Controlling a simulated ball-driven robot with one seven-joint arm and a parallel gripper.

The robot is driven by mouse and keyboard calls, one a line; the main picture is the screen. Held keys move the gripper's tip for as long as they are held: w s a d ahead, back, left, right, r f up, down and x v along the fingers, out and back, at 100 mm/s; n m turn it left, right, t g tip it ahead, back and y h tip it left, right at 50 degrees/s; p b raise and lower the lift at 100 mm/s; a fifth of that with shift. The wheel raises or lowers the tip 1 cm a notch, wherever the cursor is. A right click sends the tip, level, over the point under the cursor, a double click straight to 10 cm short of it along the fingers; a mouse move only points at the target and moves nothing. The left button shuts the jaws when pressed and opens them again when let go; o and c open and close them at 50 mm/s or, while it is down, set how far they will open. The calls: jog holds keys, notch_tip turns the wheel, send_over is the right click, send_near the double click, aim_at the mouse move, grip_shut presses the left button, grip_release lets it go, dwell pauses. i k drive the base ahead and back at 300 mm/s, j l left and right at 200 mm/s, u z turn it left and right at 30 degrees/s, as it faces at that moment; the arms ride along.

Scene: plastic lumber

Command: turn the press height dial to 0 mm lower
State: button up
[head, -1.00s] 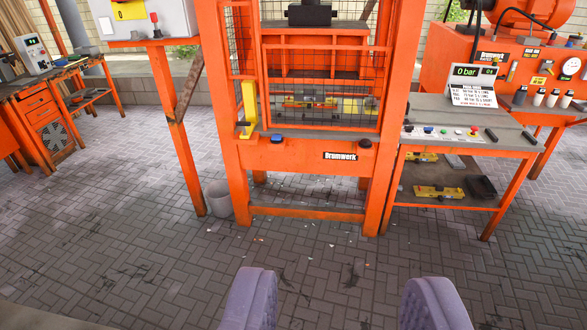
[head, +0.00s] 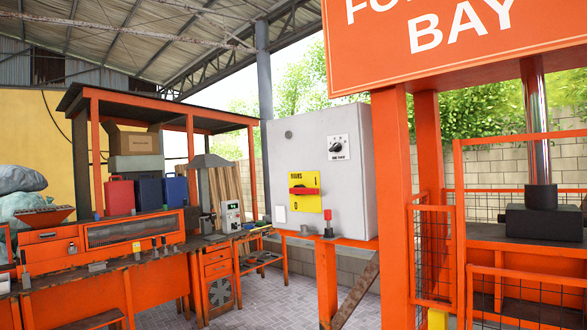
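A black round dial (head: 337,147) on a white plate sits at the upper right of the front of a grey cabinet (head: 298,145). Its small lettering and its setting are too small to read, so I cannot tell if it is the press height dial. The press (head: 415,200) is an orange frame at the right, with a steel ram (head: 540,130) above a dark block (head: 543,220). My gripper is out of view.
A yellow panel with a red switch handle (head: 304,190) is on the cabinet. A red knob (head: 328,222) stands in front of it. A workbench with machines (head: 95,240) fills the left. Mesh guards (head: 435,255) flank the press. Paved floor (head: 270,300) shows between bench and press.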

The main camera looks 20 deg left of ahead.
aim_at(336, 147)
jog(key=i+l+u, duration=0.25)
jog(key=l, duration=0.35)
jog(key=i+l+u, duration=0.15)
jog(key=i+l, duration=0.15)
jog(key=i+l+u, duration=0.1)
jog(key=l, duration=0.25)
jog(key=i+l+u, duration=0.15)
jog(key=l, duration=0.2)
jog(key=i+j, duration=0.3)
jog(key=i, duration=0.25)
jog(key=i+j, duration=0.3)
jog(key=i, duration=0.2)
jog(key=i+j+u, duration=0.1)
jog(key=i+j, duration=0.25)
jog(key=i, duration=0.2)
